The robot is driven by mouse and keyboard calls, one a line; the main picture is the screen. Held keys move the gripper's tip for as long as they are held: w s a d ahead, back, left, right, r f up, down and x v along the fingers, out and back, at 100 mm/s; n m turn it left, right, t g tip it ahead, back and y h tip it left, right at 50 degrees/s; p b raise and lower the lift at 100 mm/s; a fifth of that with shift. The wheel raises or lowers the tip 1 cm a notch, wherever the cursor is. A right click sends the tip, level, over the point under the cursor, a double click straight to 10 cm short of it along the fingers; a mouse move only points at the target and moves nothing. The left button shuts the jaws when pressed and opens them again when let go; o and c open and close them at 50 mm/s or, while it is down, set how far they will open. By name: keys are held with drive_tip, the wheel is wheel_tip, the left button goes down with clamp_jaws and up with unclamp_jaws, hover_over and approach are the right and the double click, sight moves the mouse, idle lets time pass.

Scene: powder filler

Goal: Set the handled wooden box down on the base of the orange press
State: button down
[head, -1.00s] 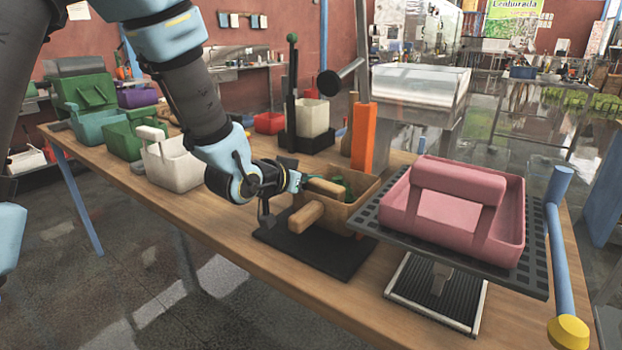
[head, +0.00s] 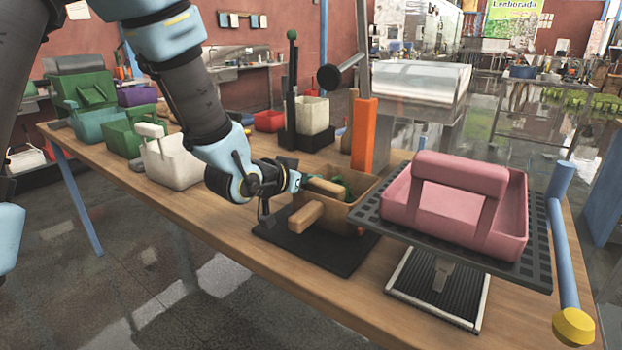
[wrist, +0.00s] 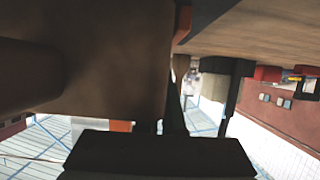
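The wooden box (head: 353,219) is brown and open-topped, with pale wooden grips and something green inside. In the head view it is over the black base plate (head: 306,252) of the orange press, whose orange column (head: 363,134) rises behind it. I cannot tell whether the box's underside touches the plate. My gripper (head: 291,182) is close against the box's left side, by the grips. Its fingertips are partly hidden, so its closure is unclear. In the wrist view a brown surface, apparently the box (wrist: 100,70), fills the upper left at close range.
A pink handled box (head: 505,218) on a dark perforated plate (head: 540,276) stands close on the right. A ribbed black pad (head: 435,290) lies below it. A white bin (head: 174,163) and green bins stand to the left. The table's front left stretch is bare.

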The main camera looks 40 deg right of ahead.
idle(0.3)
drive_tip(key=c, duration=1)
unclamp_jaws()
drive_tip(key=shift+f, duration=0.1)
drive_tip(key=shift+o, duration=0.2)
drive_tip(key=shift+a, duration=0.1)
drive_tip(key=b+v, duration=0.2)
drive_tip(key=v, duration=0.9)
drive_tip(key=w+a+f+n+t+y, duration=0.1)
drive_tip(key=w+a, duration=0.1)
drive_tip(key=w+a+n+y, duration=0.1)
drive_tip(key=w+a, duration=0.2)
drive_tip(key=w+a+f+n+t+y, duration=0.1)
drive_tip(key=w+a, duration=0.2)
drive_tip(key=shift+w+f+t+y+p, duration=0.15)
drive_tip(key=shift+f+t+y+p, duration=0.15)
drive_tip(key=shift+f+y+p, duration=0.1)
drive_tip(key=w+a+f+n+y, duration=0.2)
drive_tip(key=a+n+y, duration=0.2)
drive_tip(key=a, duration=0.7)
drive_tip(key=w+a+f+n+y, duration=0.2)
drive_tip(key=a+n+y, duration=0.15)
drive_tip(key=a, duration=0.75)
drive_tip(key=s+a+f+n+g+y, duration=0.1)
drive_tip(key=s+a+n+g, duration=0.2)
drive_tip(key=a, duration=0.6)
drive_tip(key=s+g, duration=0.1)
drive_tip(key=s, duration=0.1)
drive_tip(key=shift+s+p, duration=0.4)
